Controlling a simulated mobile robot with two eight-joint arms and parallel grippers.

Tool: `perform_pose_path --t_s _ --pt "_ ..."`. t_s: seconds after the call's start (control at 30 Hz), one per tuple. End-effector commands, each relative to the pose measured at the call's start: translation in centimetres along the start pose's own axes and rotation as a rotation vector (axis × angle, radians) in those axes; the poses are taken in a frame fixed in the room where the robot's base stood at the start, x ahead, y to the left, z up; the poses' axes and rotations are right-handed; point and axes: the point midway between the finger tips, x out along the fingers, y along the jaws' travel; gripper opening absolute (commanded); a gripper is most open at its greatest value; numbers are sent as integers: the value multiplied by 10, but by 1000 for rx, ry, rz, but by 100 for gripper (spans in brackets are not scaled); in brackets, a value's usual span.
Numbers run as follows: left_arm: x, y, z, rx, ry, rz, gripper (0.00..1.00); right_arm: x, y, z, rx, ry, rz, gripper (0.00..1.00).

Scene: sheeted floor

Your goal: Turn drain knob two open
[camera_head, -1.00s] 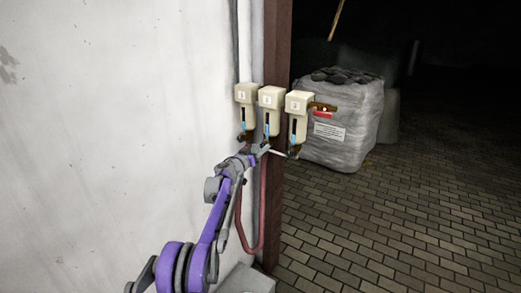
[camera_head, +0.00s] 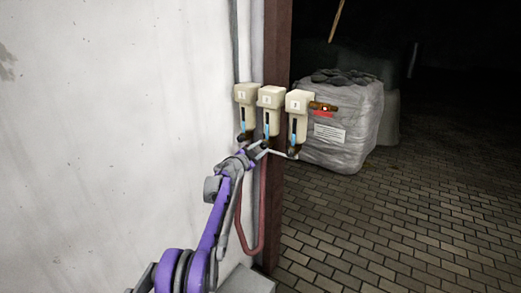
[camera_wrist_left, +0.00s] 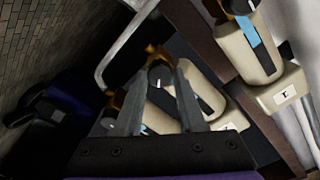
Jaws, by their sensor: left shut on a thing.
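Three cream drain units hang side by side at the dark red post: unit one (camera_head: 246,95), unit two (camera_head: 270,97) and unit three (camera_head: 299,101). Each has a dark slot with a blue strip. My left gripper (camera_head: 262,147) is at the underside of unit two, shut on its drain knob. In the left wrist view a dark round knob (camera_wrist_left: 160,76) sits between the two fingers, under a cream unit body (camera_wrist_left: 162,113). Unit one (camera_wrist_left: 250,50) stands to the right there. The fingers hide part of the knob's surroundings. My right gripper is not in view.
A white wall (camera_head: 110,110) fills the left. A thin pale pipe (camera_head: 281,154) runs below units two and three. A wrapped pallet load (camera_head: 347,130) stands behind. The paved floor (camera_head: 400,220) at right is clear.

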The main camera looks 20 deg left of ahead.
Motion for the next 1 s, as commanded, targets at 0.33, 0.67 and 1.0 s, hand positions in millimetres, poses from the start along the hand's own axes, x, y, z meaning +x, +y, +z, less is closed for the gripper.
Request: perform_pose_path --t_s 0.33,0.67,1.0 --pt "0 -1 -1 319 1 -1 0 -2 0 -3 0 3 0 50" --pt "0 0 -1 545 0 -1 0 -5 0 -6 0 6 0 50" --pt "0 0 -1 645 0 -1 0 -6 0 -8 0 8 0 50"
